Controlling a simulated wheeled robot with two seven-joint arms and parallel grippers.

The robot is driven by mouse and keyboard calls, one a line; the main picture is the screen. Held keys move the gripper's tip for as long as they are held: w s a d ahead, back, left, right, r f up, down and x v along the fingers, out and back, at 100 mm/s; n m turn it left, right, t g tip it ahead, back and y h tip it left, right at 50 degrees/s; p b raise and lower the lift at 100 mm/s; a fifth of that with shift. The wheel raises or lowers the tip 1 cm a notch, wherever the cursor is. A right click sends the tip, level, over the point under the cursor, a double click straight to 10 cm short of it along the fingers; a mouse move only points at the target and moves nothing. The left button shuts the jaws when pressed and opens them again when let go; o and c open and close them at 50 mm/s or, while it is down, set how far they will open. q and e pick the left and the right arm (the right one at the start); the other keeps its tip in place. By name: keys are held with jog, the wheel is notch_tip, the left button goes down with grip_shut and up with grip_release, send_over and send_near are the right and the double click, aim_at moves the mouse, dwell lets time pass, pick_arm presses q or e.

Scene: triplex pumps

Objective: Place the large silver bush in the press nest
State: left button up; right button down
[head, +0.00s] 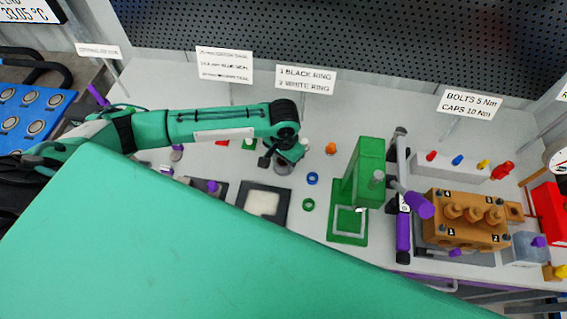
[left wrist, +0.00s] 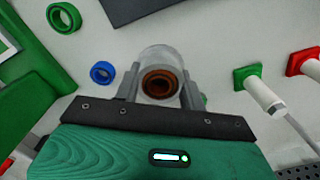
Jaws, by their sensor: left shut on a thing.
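My left gripper (head: 290,157) points down over the middle of the table. In the left wrist view, its two grey fingers (left wrist: 160,90) are shut on the large silver bush (left wrist: 160,60), a clear-grey cylinder with a brown inside. In the head view the bush (head: 283,168) shows below the fingers, partly hidden by them; I cannot tell whether it touches the table. The green press (head: 365,170) stands to the right, apart from the bush. Its base (head: 347,238) has a pale square outline, and the press nest is not clearly visible. My right gripper is out of view.
A blue ring (head: 313,178) and a green ring (head: 308,204) lie between bush and press. A dark tray with a white pad (head: 263,203) lies to the left. The orange pump block (head: 466,216) stands right of the press. My large green link hides the front.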

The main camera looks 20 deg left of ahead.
pick_arm(q)
jog(key=shift+f, duration=1.55)
jog(key=o, duration=1.2)
jog(key=shift+o, duration=0.2)
